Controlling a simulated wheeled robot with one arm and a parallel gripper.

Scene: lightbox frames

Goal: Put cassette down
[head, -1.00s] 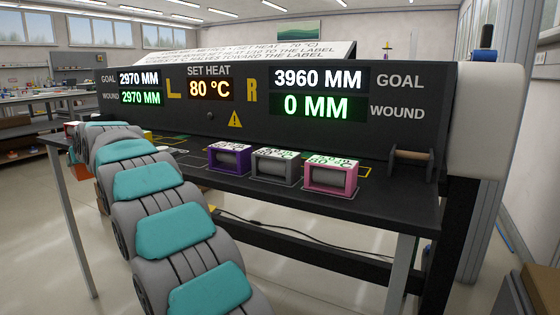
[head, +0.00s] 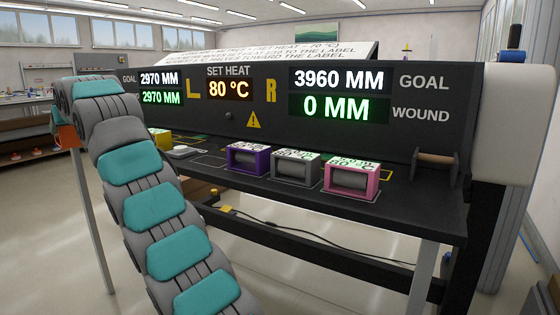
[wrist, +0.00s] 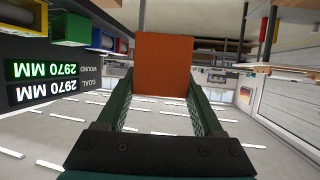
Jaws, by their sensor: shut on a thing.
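An orange cassette (wrist: 163,62) sits between the two green fingers of my gripper (wrist: 161,88) in the wrist view. My gripper is shut on it. In the head view, the orange cassette (head: 66,137) hangs at the end of my arm, at the far left, beyond the left end of the black bench. It is held in the air, apart from the bench. A purple cassette (head: 248,159), a grey cassette (head: 294,166) and a pink cassette (head: 350,180) stand in a row on the bench. Part of the orange cassette is hidden by my arm.
The black panel (head: 330,135) with lit displays runs along the back of the bench. Yellow outlined marks show on the bench top (head: 400,205). Open floor lies to the left.

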